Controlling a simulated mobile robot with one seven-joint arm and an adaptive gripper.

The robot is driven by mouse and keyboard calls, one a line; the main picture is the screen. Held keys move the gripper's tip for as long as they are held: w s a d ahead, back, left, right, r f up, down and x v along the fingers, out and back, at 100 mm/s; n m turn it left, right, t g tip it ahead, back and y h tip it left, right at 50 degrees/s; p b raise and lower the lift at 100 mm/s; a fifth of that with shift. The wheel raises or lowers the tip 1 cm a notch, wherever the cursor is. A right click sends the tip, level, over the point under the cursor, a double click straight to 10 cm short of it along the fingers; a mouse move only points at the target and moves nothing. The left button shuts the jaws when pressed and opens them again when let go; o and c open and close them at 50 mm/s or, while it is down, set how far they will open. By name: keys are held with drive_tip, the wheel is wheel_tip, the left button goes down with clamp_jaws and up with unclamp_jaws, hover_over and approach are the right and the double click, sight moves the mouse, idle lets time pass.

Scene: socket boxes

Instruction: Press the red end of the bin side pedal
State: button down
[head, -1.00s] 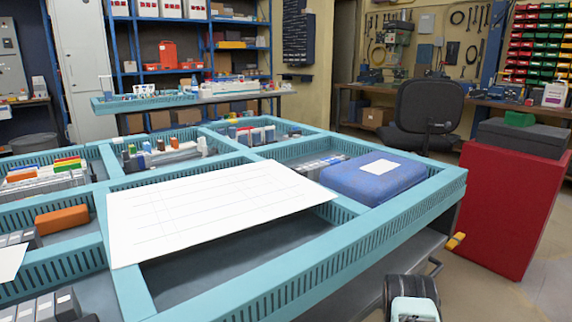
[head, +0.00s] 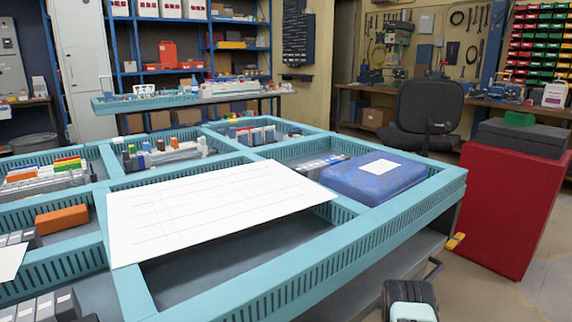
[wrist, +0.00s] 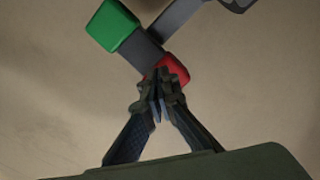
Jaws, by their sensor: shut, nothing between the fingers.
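In the wrist view the pedal shows as a dark bar with a green end (wrist: 113,26) at the upper left and a red end (wrist: 173,61) near the centre. My gripper (wrist: 161,82) is shut and empty, with its fingertips overlapping the lower part of the red end. I cannot tell whether they touch it or how far the pedal is pressed. The fingertips hide part of the red end. The pedal does not show clearly in the head view.
A grey piece (wrist: 234,4) shows at the top of the wrist view, above plain floor. In the head view a blue-green compartment table (head: 300,283) fills the front.

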drive_tip(key=shift+f, duration=0.3)
drive_tip(key=shift+r+p, duration=2.05)
drive_tip(key=shift+r, duration=1.55)
